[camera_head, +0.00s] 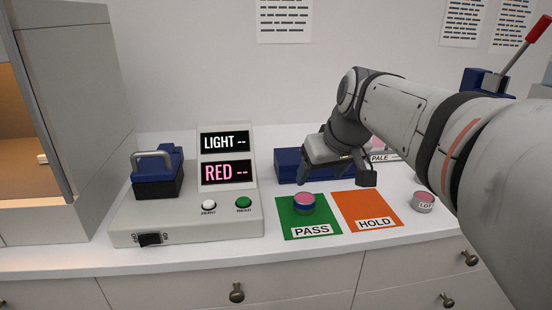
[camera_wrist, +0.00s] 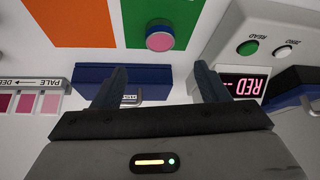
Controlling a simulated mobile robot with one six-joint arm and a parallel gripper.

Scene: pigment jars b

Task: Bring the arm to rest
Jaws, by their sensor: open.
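My gripper (camera_wrist: 160,82) is open, with nothing between its two fingers in the wrist view. In the head view my arm reaches in from the right and holds the gripper above the counter, behind the green PASS mat (camera_head: 290,228). A pink-topped jar with a blue side (camera_head: 305,203) stands on that mat, apart from the gripper. The jar also shows in the wrist view (camera_wrist: 160,40). The orange HOLD mat (camera_head: 368,205) beside it looks empty.
A colour meter (camera_head: 190,225) with LIGHT and RED displays stands left. A blue box (camera_head: 288,165) lies behind the mats, near my gripper. A jar marked LOT (camera_head: 424,202) stands right. A pink swatch card (camera_wrist: 30,103) and a red-handled lever device (camera_head: 485,80) are farther back.

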